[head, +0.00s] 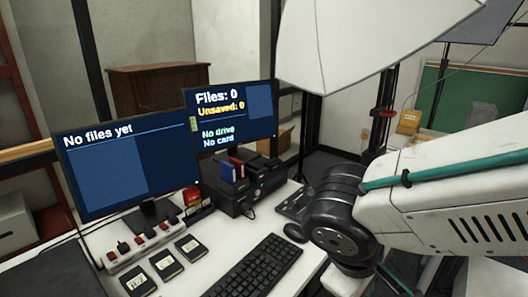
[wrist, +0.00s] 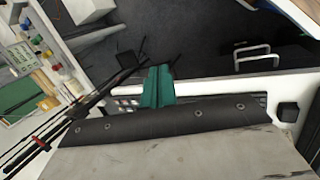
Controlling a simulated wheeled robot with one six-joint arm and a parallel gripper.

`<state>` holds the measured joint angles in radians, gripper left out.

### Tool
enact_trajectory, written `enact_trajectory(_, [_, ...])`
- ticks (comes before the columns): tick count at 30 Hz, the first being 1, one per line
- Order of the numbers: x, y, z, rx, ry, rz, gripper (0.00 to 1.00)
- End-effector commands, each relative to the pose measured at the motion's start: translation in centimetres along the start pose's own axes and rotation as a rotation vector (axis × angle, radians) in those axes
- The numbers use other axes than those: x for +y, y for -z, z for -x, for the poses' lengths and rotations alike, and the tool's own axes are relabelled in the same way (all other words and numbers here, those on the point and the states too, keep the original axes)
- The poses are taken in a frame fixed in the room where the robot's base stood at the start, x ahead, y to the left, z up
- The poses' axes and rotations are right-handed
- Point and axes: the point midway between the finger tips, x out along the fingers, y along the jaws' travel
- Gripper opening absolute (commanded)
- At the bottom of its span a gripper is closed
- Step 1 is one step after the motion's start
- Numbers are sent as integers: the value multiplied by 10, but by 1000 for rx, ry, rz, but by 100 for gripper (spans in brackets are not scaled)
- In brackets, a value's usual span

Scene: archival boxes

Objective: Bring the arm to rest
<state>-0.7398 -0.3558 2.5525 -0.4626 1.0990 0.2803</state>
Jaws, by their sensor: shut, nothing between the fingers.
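My gripper (wrist: 156,72) shows in the wrist view as two teal fingers pressed together, with nothing between them. They stick out past a black collar with small bolts and a scuffed pale housing, which fill the lower part of that view. In the head view my white arm, with a black ringed joint and a teal cable, reaches in from the right beside the desk (head: 309,262). The fingers cannot be made out in the head view.
The desk holds a left monitor (head: 130,165), a right monitor (head: 232,112), a keyboard (head: 255,268), a mouse (head: 295,232), a black dock (head: 245,190) and several labelled cards. A large white panel (head: 345,40) hangs above my arm. Dark floor (wrist: 205,45) shows beyond the fingers.

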Motion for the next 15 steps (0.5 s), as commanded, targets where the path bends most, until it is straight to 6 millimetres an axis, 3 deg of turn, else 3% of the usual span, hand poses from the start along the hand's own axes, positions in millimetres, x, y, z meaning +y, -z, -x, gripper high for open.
enact_trajectory(3, [15,-34,7,-48,157,-112,0])
enact_trajectory(6, [21,-56,16,-48,277,-216,0])
enact_trajectory(11, [35,-80,30,-3,400,-448,0])
enact_trajectory(15, [55,-96,34,38,402,-611,0])
